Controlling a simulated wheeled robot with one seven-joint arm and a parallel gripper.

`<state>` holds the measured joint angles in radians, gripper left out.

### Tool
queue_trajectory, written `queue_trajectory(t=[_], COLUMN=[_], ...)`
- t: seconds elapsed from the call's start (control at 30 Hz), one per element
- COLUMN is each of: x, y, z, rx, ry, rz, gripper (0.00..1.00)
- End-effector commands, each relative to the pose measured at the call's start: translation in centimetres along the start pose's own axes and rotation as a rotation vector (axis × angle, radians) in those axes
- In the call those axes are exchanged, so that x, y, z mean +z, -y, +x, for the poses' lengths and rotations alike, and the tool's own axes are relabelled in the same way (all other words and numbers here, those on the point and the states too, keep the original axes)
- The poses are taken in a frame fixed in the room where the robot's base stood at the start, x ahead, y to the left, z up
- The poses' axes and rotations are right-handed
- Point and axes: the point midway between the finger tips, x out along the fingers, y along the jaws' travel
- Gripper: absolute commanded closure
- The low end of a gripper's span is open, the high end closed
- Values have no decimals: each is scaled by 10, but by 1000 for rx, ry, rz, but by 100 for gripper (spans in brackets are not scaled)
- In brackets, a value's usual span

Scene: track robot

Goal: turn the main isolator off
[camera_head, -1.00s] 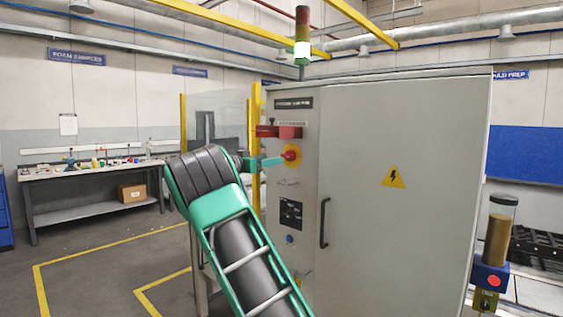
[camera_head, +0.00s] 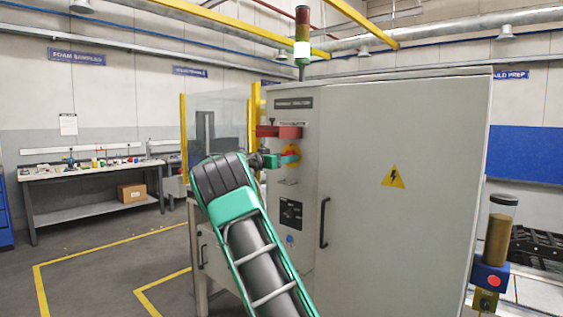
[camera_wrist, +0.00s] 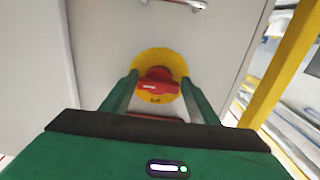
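The main isolator is a red rotary knob (camera_wrist: 156,80) on a round yellow plate (camera_wrist: 151,61), on the narrow face of the grey cabinet (camera_head: 405,150). In the wrist view the red knob lies between my gripper's two green fingers, with a pale mark on its red grip. My gripper (camera_wrist: 160,88) is open, with a finger on each side of the knob; I cannot tell whether either touches it. In the head view my gripper (camera_head: 285,159) is at the isolator and covers most of it; some yellow plate shows above.
Above the isolator a red fitting (camera_head: 290,132) sticks out from the cabinet. Below it are a dark panel (camera_head: 291,213) and a blue button (camera_head: 290,239). A black door handle (camera_head: 324,222) is to the right. A yellow post (camera_wrist: 285,62) stands beside the cabinet.

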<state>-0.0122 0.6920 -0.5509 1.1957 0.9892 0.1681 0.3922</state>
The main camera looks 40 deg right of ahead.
Motion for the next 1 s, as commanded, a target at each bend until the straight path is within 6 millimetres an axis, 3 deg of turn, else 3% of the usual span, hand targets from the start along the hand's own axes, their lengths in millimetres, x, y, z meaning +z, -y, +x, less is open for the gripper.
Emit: queue_trajectory(t=[0.03,0.1,0.13,0.57,1.0], x=[0,0,0,0,-1], y=[0,0,0,2,2], z=[0,0,0,-1,-1], rx=[0,0,-1,-5,-7], ry=[0,0,0,-1,-4], rz=[0,0,0,-73,-432], gripper=[55,72,74,74,74])
